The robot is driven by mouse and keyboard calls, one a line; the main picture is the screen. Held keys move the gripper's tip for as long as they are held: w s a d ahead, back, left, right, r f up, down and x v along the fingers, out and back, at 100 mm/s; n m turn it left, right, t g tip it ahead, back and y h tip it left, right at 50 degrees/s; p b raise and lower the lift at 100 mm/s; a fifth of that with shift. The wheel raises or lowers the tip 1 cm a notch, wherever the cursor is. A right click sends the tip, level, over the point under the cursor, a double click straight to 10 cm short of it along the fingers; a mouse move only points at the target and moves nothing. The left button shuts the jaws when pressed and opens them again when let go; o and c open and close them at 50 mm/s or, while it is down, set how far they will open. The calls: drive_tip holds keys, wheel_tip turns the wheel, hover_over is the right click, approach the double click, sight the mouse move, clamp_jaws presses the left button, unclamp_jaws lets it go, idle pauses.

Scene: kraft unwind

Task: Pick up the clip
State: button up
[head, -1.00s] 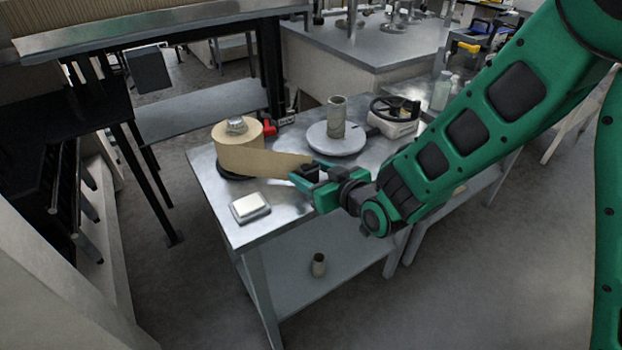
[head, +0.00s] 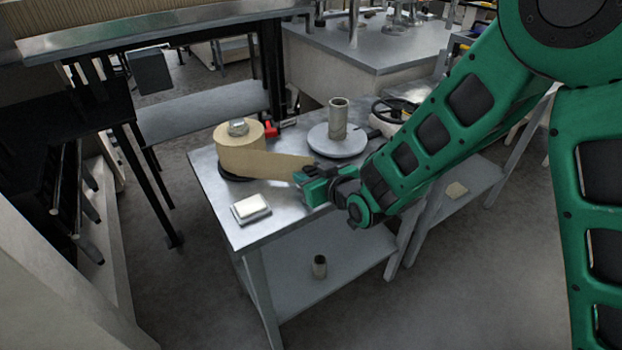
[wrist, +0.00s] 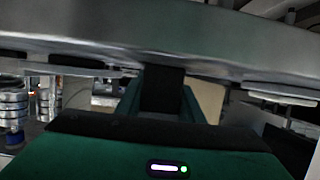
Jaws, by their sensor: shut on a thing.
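My gripper (head: 314,176) is at the free end of the kraft paper strip (head: 279,165), above the metal table, and is shut on that end. The strip runs left to the kraft roll (head: 239,158). In the wrist view, brown paper (wrist: 209,100) shows beside the green fingers, with a dark block (wrist: 162,90) between them. I cannot tell whether this block is a clip or part of my gripper. A small red item (head: 271,128) lies behind the roll, apart from my gripper; I cannot tell whether it is the clip.
The metal table (head: 222,205) holds a white block on a grey pad (head: 250,208), and a round grey plate (head: 337,144) with a cardboard tube (head: 338,116). A black handwheel (head: 392,108) is partly behind my arm.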

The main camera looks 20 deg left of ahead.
drive_tip(key=shift+r, duration=0.6)
wheel_tip(320, 180, up, 3)
drive_tip(key=shift+s+a+r, duration=0.15)
drive_tip(key=shift+r, duration=0.05)
drive_tip(key=s+a+r, duration=0.6)
drive_tip(key=s+a, duration=0.1)
drive_tip(key=s, duration=0.2)
drive_tip(key=shift+s+a+f, duration=0.4)
drive_tip(key=shift+a+f, duration=0.25)
drive_tip(key=shift+f, duration=0.6)
drive_tip(key=shift+s+a+f, duration=0.35)
drive_tip(key=shift+a+f, duration=0.25)
drive_tip(key=shift+f, duration=0.65)
drive_tip(key=shift+s+a+f, duration=0.4)
drive_tip(key=shift+a+f, duration=0.25)
drive_tip(key=shift+f, duration=0.6)
drive_tip(key=shift+f, duration=0.45)
wheel_tip(320, 180, up, 7)
